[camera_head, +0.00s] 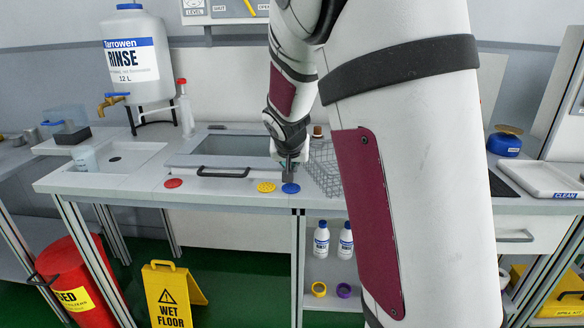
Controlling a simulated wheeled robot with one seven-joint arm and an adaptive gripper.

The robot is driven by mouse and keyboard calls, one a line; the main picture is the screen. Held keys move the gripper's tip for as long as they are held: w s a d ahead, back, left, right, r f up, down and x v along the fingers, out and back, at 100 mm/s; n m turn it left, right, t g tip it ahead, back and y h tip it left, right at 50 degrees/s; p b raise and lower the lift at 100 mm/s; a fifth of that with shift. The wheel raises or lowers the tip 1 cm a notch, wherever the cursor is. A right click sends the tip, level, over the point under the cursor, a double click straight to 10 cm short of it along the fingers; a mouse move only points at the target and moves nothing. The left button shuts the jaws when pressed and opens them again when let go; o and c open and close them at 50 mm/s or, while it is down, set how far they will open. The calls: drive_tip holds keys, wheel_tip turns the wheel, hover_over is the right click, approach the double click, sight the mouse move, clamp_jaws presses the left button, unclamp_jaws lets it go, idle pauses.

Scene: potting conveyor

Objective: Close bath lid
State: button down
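The bath (228,151) is set into the white bench, with a pale frame around a grey-green surface. A black bar handle (223,173) lies along its front edge. I cannot tell which part is the lid or how far it is open. My gripper (289,181) points down at the bath's front right corner, right of the handle and apart from it. It is just above or behind a blue disc (291,188). The fingers look close together, but they are too small to tell whether they are shut or hold anything.
Red (173,183) and yellow (266,187) discs lie along the bench front. A wire basket (324,170) stands right of my gripper. A rinse tank (138,60) and a red-capped bottle (185,108) stand behind left. My arm hides much of the right side.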

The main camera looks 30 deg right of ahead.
drive_tip(key=shift+s+a+f, duration=0.15)
drive_tip(key=shift+s+f, duration=0.05)
drive_tip(key=shift+f, duration=0.3)
drive_tip(key=shift+a, duration=0.1)
drive_tip(key=shift+s+a+r, duration=0.15)
drive_tip(key=shift+r, duration=0.25)
drive_tip(key=v, duration=1.1)
drive_tip(key=shift+d+r, duration=0.2)
drive_tip(key=shift+r, duration=0.3)
drive_tip(key=s+a+f+n+g+y, duration=0.2)
drive_tip(key=s+a, duration=0.2)
drive_tip(key=s, duration=0.8)
drive_tip(key=s+a+f+n+g+y, duration=0.1)
drive_tip(key=s+a+n+g, duration=0.3)
drive_tip(key=s, duration=0.8)
drive_tip(key=s+a+f+n+y, duration=0.15)
drive_tip(key=s+a, duration=0.35)
drive_tip(key=s, duration=0.7)
wheel_tip(320, 180, up, 19)
drive_tip(key=t+p, duration=0.3)
drive_tip(key=p, duration=1.5)
drive_tip(key=shift+w+a+t, duration=0.3)
drive_tip(key=shift+w, duration=0.1)
drive_tip(key=shift+r, duration=0.15)
